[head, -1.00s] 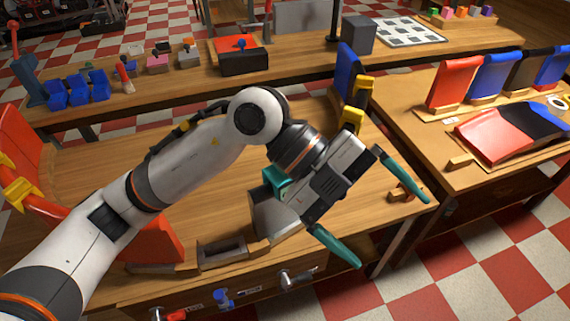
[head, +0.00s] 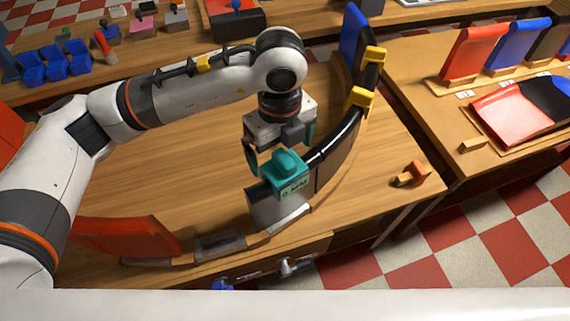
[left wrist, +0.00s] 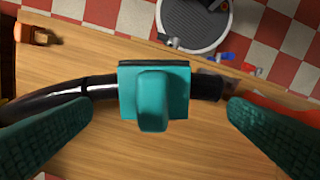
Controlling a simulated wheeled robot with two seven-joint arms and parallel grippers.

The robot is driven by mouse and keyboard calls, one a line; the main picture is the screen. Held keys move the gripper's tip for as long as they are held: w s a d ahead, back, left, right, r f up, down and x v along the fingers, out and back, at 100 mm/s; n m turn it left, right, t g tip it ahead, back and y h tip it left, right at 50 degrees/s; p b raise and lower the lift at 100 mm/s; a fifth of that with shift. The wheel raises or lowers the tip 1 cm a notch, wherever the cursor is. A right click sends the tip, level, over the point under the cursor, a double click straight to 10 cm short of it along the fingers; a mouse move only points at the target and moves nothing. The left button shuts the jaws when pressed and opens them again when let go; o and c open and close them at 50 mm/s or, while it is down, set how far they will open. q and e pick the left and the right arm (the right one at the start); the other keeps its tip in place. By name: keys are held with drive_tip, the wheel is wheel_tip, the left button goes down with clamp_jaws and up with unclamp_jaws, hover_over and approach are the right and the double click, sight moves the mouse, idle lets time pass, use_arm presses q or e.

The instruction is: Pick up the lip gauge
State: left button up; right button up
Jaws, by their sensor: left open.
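My left gripper (head: 279,146) points down just above the gauge. Its teal fingers are open and wide apart, one on each side in the left wrist view (left wrist: 155,130), and do not touch it. My right gripper is not in view.
Yellow clamps (head: 363,98) and a blue panel (head: 353,35) stand along the lip's far end. A red panel (head: 125,235) stands at front left. A small orange and wooden piece (head: 412,174) lies near the table's right corner. The table inside the curve is mostly bare.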

sight(285, 159)
use_arm(q)
drive_tip(key=shift+d+f+p, duration=0.25)
drive_tip(key=shift+f+p, duration=0.35)
drive_tip(key=shift+f, duration=0.3)
wheel_tip(285, 159, down, 2)
drive_tip(key=shift+d+f+p, duration=0.1)
drive_tip(key=shift+f+p, duration=0.1)
drive_tip(key=shift+p, duration=0.1)
drive_tip(key=shift+f, duration=0.45)
drive_tip(key=c, duration=1.2)
wheel_tip(285, 159, up, 10)
drive_tip(key=shift+f+b, duration=0.1)
drive_tip(key=shift+b, duration=1)
drive_tip(key=shift+r+p, duration=1.2)
drive_tip(key=shift+r, duration=1.45)
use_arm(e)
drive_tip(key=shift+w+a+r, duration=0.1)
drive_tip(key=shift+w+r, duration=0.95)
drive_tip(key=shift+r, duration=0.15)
